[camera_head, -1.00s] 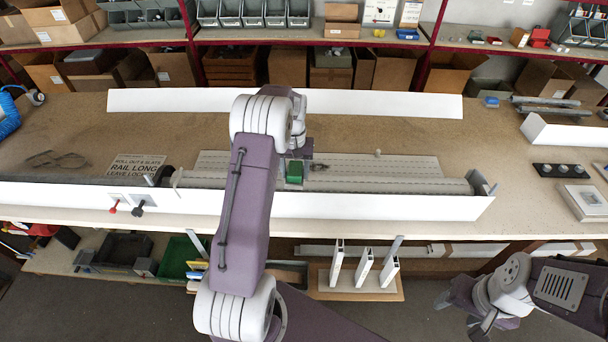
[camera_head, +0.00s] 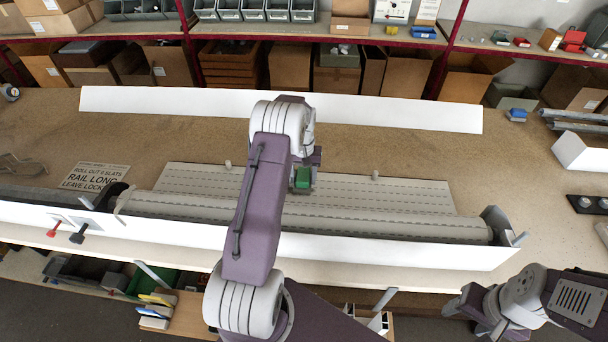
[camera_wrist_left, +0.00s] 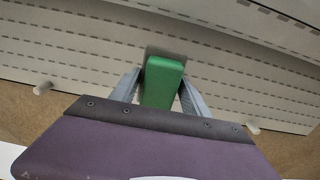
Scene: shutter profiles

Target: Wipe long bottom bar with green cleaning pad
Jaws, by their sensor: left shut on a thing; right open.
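The green cleaning pad (camera_head: 302,178) is held in my left gripper (camera_head: 305,187) above the pale slatted shutter curtain (camera_head: 400,193). The left wrist view shows the pad (camera_wrist_left: 163,82) between the two grey fingers, with a dark shadow beside it on the slats. I cannot tell whether it touches them. The long bottom bar (camera_wrist_left: 110,98) appears as the plain strip along the curtain's edge, with two small pegs; my gripper hides part of it. My right gripper (camera_head: 462,312) is open and empty at the lower right, away from the bench top.
A rolled tube (camera_head: 400,224) lies along the curtain behind a long white front panel (camera_head: 420,251). Another long white board (camera_head: 200,104) stands behind. A sign (camera_head: 95,176) lies left. Open bench shows between curtain and rear board.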

